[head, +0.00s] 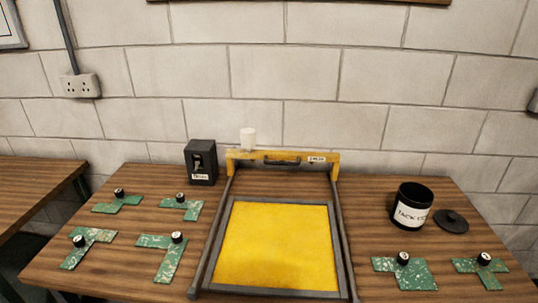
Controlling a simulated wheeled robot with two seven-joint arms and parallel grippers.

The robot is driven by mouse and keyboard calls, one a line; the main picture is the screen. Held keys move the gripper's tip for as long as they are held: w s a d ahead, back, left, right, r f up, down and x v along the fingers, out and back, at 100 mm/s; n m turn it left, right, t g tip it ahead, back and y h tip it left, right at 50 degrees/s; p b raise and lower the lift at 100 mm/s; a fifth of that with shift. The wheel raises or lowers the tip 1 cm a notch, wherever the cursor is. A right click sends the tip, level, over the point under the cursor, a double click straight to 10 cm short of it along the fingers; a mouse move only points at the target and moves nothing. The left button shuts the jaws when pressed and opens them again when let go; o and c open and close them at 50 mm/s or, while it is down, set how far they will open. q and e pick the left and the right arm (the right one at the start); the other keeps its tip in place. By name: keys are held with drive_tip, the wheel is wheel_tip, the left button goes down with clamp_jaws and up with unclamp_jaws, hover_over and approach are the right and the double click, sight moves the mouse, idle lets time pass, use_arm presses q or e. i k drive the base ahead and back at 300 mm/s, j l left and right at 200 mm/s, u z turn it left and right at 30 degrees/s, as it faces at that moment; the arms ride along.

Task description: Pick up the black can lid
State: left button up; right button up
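The black can lid (452,221) lies on the wooden table at the right, a flat disc with a small knob on top. It is just right of the open black can (412,206), which stands upright with a white label reading "TACK" and more text I cannot make out fully. No gripper touches the lid. Neither of my grippers is in the head view.
A yellow panel in a dark frame (341,237) with a yellow crossbar (240,156) fills the table's middle. Several green speckled pieces with black knobs (410,274) lie left and right. A black box (201,163) stands at the back left. A white wall is behind.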

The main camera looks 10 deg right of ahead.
sight(451, 221)
drive_tip(key=z, duration=1.4)
